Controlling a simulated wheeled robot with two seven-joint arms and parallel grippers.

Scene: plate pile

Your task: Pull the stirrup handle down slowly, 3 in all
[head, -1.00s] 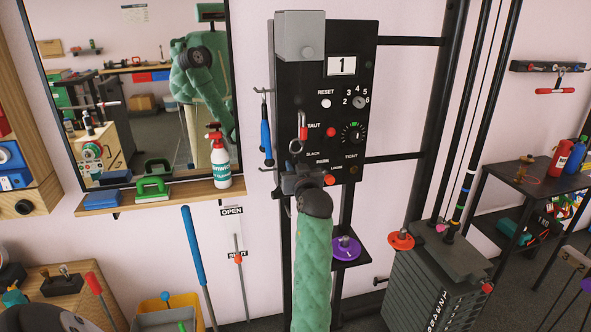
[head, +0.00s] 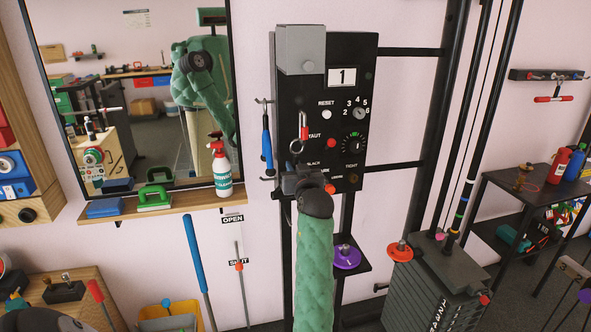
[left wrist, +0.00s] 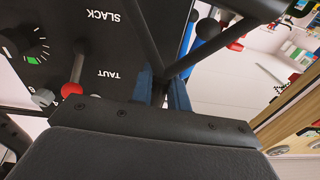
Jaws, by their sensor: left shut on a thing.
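The black machine panel (head: 340,60) is on the wall in the middle of the head view. Its counter (head: 342,77) shows 1. My left gripper (head: 307,180) is in front of the panel's lower part. It is shut on the stirrup handle, which my gripper and wrist mostly hide in the head view. In the left wrist view two black bars of the stirrup handle (left wrist: 202,54) meet near the blue fingers of my gripper (left wrist: 162,90). My right gripper is not in view.
A weight stack (head: 428,295) stands at the lower right, with a purple disc (head: 346,257) left of it. A blue-handled tool (head: 267,150) hangs beside the panel. A mirror (head: 130,90) and a shelf with a spray bottle (head: 221,172) are at the left.

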